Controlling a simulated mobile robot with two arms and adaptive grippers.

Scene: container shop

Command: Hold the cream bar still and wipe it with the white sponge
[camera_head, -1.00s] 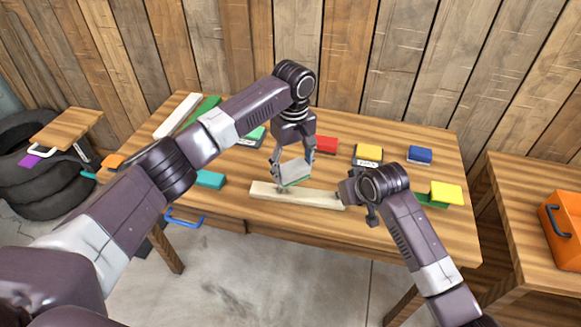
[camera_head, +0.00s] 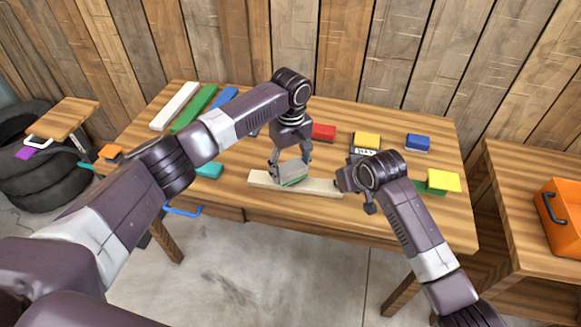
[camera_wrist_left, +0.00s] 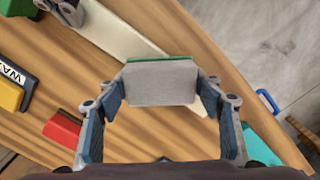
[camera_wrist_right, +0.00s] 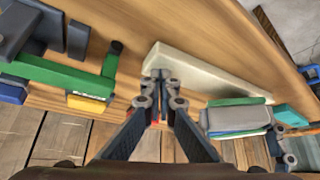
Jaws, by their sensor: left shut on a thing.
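The cream bar (camera_head: 325,187) lies flat near the table's front edge, running left to right. My left gripper (camera_head: 290,168) is shut on the white sponge (camera_head: 292,174), which looks grey-white with a green underside. The sponge is over the bar's middle and seems to touch its top. The left wrist view shows the sponge (camera_wrist_left: 160,88) between the fingers, beside the bar (camera_wrist_left: 120,38). My right gripper (camera_wrist_right: 160,78) points down at the bar's right end, its fingertips together. The right wrist view shows the bar (camera_wrist_right: 205,75) and sponge (camera_wrist_right: 235,118); whether the right fingertips touch the bar is unclear.
Behind the bar are a red block (camera_head: 324,131), a yellow-topped block (camera_head: 367,140) and a blue block (camera_head: 417,142). A yellow-and-green piece (camera_head: 445,181) lies right of my right gripper. A teal block (camera_head: 209,170) lies left. Long white (camera_head: 174,106) and green (camera_head: 194,108) bars lie back left.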

